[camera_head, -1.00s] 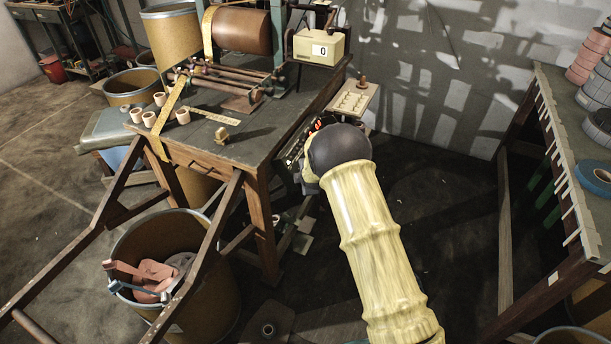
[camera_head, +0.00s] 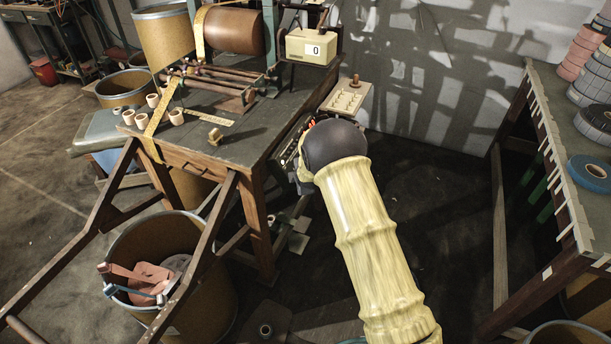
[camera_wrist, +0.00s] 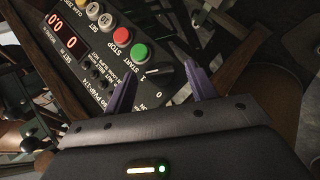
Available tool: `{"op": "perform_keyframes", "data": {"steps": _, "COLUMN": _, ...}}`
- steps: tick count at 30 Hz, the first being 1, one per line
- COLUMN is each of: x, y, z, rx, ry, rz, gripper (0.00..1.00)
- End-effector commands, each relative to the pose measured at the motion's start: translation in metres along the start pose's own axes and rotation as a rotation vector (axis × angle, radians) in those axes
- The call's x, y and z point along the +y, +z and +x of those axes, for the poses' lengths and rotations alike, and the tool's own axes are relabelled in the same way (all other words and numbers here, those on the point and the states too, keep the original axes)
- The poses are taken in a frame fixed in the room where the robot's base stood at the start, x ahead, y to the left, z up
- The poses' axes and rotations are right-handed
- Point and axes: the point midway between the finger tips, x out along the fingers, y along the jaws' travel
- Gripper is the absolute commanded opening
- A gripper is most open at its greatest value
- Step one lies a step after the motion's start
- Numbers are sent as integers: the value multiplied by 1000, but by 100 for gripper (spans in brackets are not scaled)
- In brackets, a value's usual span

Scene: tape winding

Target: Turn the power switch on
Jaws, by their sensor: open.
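A dark control panel (camera_wrist: 88,50) fills the upper left of the wrist view, tilted. It carries a red display, a red STOP button (camera_wrist: 121,35), a green START button (camera_wrist: 138,52) and small grey buttons. The power switch (camera_wrist: 149,72), a small light lever with 1, 0 and ON marks around it, is at the panel's lower right. My gripper (camera_wrist: 161,70) is open, its two purple fingers on either side of the switch area. I cannot tell whether a finger touches the switch. In the head view my arm hides most of the panel (camera_head: 287,160).
The panel hangs at the right side of a wooden workbench (camera_head: 262,112) with a yellow counter box (camera_head: 313,46). A small pegged board (camera_head: 347,97) is just behind my wrist. A shelf table (camera_head: 548,110) with tape rolls is at right. Dark floor lies between.

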Motion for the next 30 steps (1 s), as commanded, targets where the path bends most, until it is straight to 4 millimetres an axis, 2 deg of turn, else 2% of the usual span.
{"op": "perform_keyframes", "data": {"steps": 24, "x": 0, "y": 0, "z": -143, "rx": 0, "ry": 0, "rz": 1, "gripper": 56}}
{"op": "perform_keyframes", "data": {"steps": 30, "x": 0, "y": 0, "z": -159, "rx": 0, "ry": -1, "rz": 0, "gripper": 56}}
